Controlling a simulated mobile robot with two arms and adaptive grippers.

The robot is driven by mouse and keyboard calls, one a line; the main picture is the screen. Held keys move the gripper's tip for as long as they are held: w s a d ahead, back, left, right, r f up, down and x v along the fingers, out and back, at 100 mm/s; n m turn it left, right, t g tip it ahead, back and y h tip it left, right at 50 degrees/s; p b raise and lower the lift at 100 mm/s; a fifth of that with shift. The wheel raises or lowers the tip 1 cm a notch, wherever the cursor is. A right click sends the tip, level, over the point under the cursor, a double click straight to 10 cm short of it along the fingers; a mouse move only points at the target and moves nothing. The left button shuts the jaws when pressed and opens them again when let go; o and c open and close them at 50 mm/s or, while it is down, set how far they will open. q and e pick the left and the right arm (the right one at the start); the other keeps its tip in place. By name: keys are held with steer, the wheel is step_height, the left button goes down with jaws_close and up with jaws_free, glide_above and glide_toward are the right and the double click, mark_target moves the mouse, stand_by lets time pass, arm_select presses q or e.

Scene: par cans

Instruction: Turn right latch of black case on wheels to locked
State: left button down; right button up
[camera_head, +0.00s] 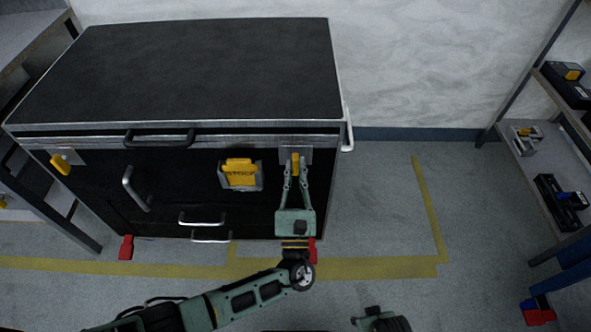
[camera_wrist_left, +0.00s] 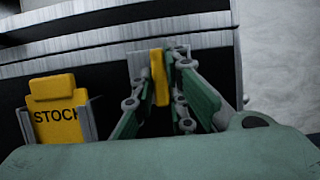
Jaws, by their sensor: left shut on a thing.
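The black case on wheels (camera_head: 180,70) stands against the wall, its lid down on the body. Its right latch (camera_head: 296,160) has a yellow handle on a grey plate near the front's upper right corner. My left gripper (camera_head: 296,170) is shut on this yellow handle, which also shows between the fingers in the left wrist view (camera_wrist_left: 159,78). The handle stands close to upright there. The left latch (camera_head: 61,164) has a tilted yellow handle at the case's front left.
A yellow STOCK tag (camera_head: 239,173) sits in a grey holder left of my left gripper; it also shows in the left wrist view (camera_wrist_left: 58,105). A metal handle (camera_head: 137,188) sticks out of the front. Shelves (camera_head: 545,185) stand at the right. The floor between is clear.

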arm_select(q)
steer(key=shift+f, duration=0.1)
steer(key=c, duration=1.8)
jaws_free()
steer(key=shift+o, duration=0.2)
steer(key=shift+s, duration=0.1)
steer(key=v, duration=1.1)
steer(key=shift+s+f, duration=0.2)
steer(key=shift+s, duration=0.15)
